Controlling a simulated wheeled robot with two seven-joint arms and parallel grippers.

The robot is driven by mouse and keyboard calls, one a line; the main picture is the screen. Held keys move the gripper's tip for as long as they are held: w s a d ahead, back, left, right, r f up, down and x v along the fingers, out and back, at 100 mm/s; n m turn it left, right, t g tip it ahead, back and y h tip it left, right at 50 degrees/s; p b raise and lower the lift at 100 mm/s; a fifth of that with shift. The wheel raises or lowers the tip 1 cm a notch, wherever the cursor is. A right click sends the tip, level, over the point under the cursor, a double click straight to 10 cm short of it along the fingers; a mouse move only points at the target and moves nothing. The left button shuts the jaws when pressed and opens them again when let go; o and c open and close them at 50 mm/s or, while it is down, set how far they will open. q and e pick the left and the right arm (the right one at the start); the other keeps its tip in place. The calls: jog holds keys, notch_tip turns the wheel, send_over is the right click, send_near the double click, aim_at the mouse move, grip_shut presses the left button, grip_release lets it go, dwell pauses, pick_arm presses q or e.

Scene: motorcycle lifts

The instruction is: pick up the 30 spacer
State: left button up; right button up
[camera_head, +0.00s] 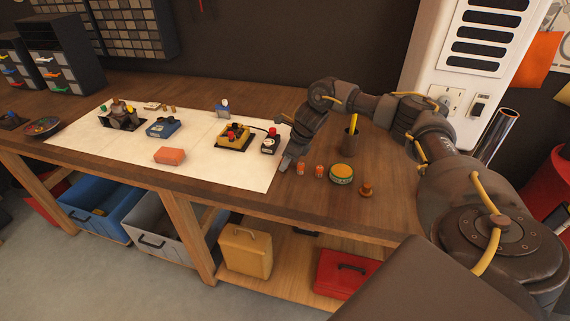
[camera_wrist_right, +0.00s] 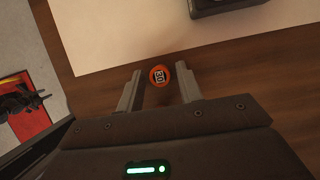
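Two small orange spacers stand close together on the brown bench in the head view, a left one (camera_head: 301,169) and a right one (camera_head: 320,171). My right gripper (camera_head: 287,163) is just left of the left one, pointing down near the mat's right edge. My left gripper is not in view.
A green-rimmed round tin (camera_head: 342,173), a brown knob-like piece (camera_head: 366,190) and a dark cup (camera_head: 349,143) stand right of the spacers. A white mat (camera_head: 215,172) with several devices and an orange block (camera_head: 169,155) lies left. The bench's front edge is close.

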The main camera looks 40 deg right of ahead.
grip_shut()
